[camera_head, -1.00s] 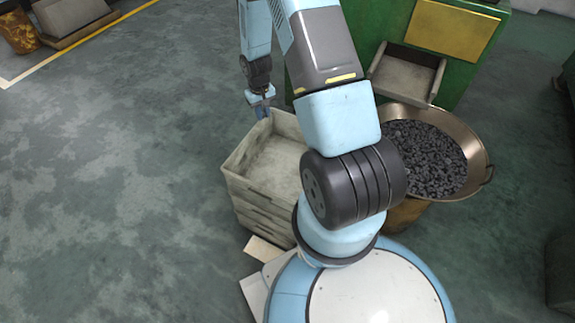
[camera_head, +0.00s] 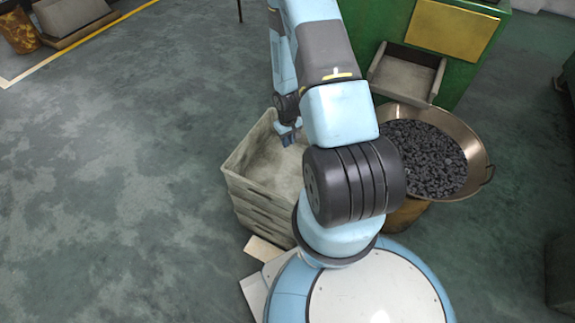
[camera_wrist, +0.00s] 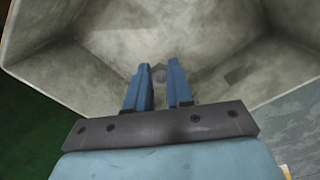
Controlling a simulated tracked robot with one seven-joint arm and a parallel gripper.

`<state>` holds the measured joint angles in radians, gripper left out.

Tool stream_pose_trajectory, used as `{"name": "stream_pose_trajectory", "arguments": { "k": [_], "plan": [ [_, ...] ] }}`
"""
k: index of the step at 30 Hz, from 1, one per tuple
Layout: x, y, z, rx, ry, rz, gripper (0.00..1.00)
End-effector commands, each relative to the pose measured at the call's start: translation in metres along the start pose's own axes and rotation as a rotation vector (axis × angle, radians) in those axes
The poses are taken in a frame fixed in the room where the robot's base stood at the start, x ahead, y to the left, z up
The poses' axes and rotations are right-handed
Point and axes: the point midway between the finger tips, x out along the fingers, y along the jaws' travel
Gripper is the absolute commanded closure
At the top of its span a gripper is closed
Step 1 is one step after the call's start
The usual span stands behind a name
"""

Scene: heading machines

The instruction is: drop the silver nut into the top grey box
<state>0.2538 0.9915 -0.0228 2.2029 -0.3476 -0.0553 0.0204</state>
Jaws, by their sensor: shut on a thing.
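The silver nut (camera_wrist: 158,73) shows as a small grey piece between the fingertips in the wrist view. My gripper (camera_wrist: 158,78) is shut on it, with the two blue fingers on either side. The top grey box (camera_head: 245,180) is an open, empty-looking box on top of a stack of similar boxes, left of my arm in the head view. The box's inner walls and floor (camera_wrist: 215,40) fill most of the wrist view around the fingers. In the head view the nut is hidden.
A wide metal bowl (camera_head: 478,150) of dark small pieces stands right of my arm. Behind it is a green machine (camera_head: 470,80) with a grey chute (camera_head: 405,78). The floor (camera_head: 110,180) to the left is clear. Pale flat pieces lie by my base.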

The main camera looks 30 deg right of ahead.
Motion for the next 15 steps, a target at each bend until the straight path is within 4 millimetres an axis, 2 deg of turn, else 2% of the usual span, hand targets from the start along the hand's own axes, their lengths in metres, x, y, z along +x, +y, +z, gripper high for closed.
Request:
{"name": "stream_pose_trajectory", "arguments": {
  "k": [6,15],
  "plan": [
    [0.0122,-0.0006,0.0001,-0.001,0.0,0.0,1.0],
    [0.0138,-0.0007,0.0,-0.001,0.0,0.0,1.0]
  ]
}}
